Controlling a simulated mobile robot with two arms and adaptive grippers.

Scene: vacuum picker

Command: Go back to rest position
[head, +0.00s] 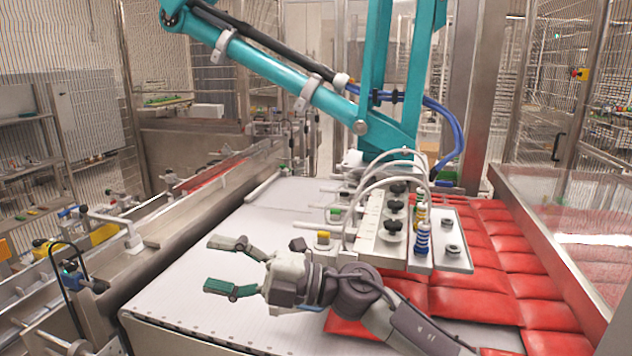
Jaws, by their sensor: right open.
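My right gripper (219,264) is open and empty, with its two green-tipped fingers spread apart. It hangs over the white conveyor surface (265,215), left of the red packs. Its grey arm comes in from the lower right and covers part of the packs. My left gripper is not in view.
A teal picker arm (290,82) reaches over the belt. Its vacuum head (384,235) sits close right of my gripper, over the red packs (485,290). A metal side rail (195,220) runs along the left. A clear panel (570,215) stands right.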

